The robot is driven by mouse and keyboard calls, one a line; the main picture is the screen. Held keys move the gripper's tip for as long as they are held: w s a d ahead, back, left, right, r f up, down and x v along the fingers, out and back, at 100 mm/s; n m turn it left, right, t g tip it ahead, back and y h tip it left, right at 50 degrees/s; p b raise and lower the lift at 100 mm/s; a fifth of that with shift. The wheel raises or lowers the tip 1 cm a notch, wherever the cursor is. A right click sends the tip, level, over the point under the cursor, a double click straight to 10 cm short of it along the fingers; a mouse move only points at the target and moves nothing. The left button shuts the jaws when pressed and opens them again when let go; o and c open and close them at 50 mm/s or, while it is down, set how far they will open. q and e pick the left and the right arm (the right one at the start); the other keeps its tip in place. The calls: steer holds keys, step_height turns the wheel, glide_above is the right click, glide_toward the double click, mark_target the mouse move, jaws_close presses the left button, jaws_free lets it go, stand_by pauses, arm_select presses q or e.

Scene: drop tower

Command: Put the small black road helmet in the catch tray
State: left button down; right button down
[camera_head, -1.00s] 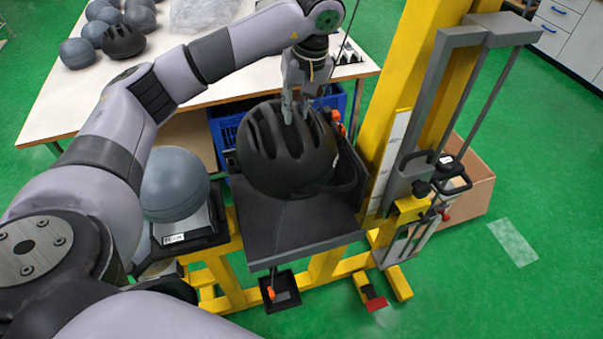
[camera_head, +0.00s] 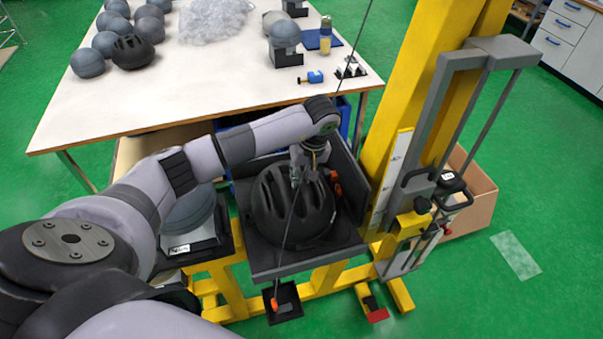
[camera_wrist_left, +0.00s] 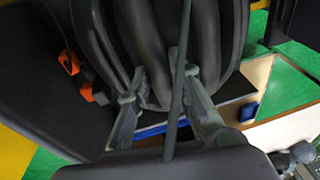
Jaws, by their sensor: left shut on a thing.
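A black vented road helmet (camera_head: 275,212) is in the dark grey catch tray (camera_head: 312,261), dome up, between the tray's raised back and side walls. Whether its underside touches the tray floor is hidden. My left gripper (camera_head: 303,180) is over the top of the helmet and shut on its shell. The left wrist view shows the two fingers (camera_wrist_left: 165,110) at the helmet's ribs (camera_wrist_left: 155,35). Another black vented helmet (camera_head: 132,52) sits on the white table. My right gripper is not in view.
The yellow tower post (camera_head: 415,95) with a grey carriage frame stands right of the tray. A grey headform (camera_head: 188,212) on a scale stands left of it. Several grey headforms (camera_head: 87,63) and clear plastic wrap (camera_head: 213,20) are on the white table (camera_head: 190,85).

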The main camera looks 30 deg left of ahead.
arm_select(q)
steer(key=shift+f, duration=0.25)
steer(key=c, duration=1.4)
jaws_free()
steer(key=shift+c, duration=0.2)
steer(key=shift+r, duration=0.1)
steer(key=b+v, duration=0.3)
steer(key=v, duration=0.9)
